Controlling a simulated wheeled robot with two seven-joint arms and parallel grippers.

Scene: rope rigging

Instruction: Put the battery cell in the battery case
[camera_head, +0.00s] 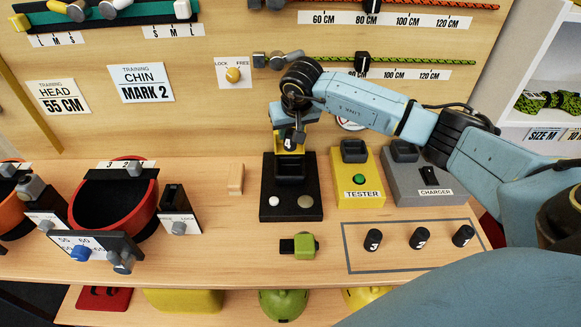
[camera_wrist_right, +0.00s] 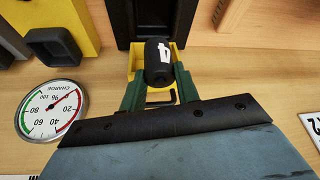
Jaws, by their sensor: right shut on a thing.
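My right gripper (camera_head: 289,137) is above the black stand on the bench, pointing down. It is shut on a black battery cell with a white number label (camera_wrist_right: 160,62); the cell sits between its green fingers in the wrist view. A yellow piece (camera_wrist_right: 135,62) shows around the cell there; I cannot tell whether the cell touches it. The black stand (camera_head: 270,205) carries a black open holder (camera_head: 290,171) under the gripper, perhaps the battery case, and two round buttons. My left gripper is not in view.
The yellow tester (camera_head: 345,186) and grey charger (camera_head: 405,190) stand right of the stand. Several black cells (camera_head: 420,238) stand in an outlined area at the front right. A green block (camera_head: 304,246) lies in front. A red helmet (camera_head: 115,215) is at left.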

